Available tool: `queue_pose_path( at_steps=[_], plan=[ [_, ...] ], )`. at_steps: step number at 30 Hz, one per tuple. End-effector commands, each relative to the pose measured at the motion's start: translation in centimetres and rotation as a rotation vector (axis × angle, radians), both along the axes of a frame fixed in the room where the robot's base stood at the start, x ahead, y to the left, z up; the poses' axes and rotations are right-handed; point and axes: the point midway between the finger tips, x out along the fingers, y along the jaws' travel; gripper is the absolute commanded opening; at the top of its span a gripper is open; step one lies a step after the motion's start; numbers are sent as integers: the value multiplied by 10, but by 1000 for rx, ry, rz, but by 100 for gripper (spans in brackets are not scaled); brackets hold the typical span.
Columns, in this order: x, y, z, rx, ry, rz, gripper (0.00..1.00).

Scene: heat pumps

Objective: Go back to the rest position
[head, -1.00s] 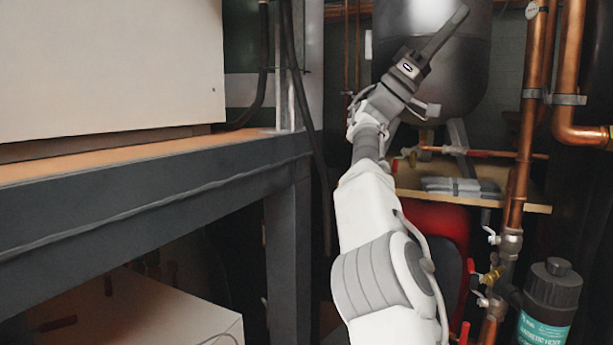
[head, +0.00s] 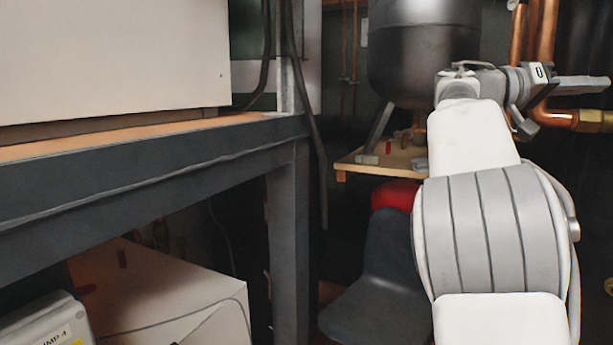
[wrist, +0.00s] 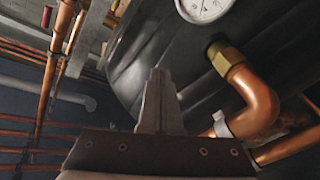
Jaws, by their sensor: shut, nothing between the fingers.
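My gripper (head: 585,85) is at the right of the head view, pointing right, with its fingers together and nothing between them. My white and grey arm rises from the bottom right of that view and bends right at the wrist. In the wrist view the closed fingers of my gripper (wrist: 160,98) point up the picture, in front of a dark rounded tank (wrist: 140,45). I cannot tell from the picture how far the fingertips are from the tank.
Copper pipes (head: 548,40) stand behind the gripper, with a brass fitting (head: 592,120) just below it. A dark tank (head: 425,60) stands on a wooden shelf (head: 355,172). A dark steel frame (head: 150,165) fills the left. The wrist view shows a gauge (wrist: 205,8) and copper elbow (wrist: 255,100).

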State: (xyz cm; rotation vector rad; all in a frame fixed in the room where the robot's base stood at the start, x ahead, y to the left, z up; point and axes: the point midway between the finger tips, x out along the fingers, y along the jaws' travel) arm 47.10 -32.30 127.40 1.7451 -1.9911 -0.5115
Motion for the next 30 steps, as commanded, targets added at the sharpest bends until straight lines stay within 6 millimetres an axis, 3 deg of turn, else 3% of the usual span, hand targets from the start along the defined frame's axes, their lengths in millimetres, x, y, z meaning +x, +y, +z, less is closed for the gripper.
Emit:
queue_pose_path(
  at_steps=[2,5,8,11,18,24,30],
  plan=[
    [-16,-15,-38,172,31,49,0],
    [-30,-16,-87,371,73,131,0],
    [-42,-2,-132,550,113,232,0],
    [-55,26,-172,710,149,345,0],
    [-97,125,-248,1005,231,645,0],
    [-145,217,-298,1161,297,886,0],
    [-194,287,-343,1243,348,1064,0]
  ],
)
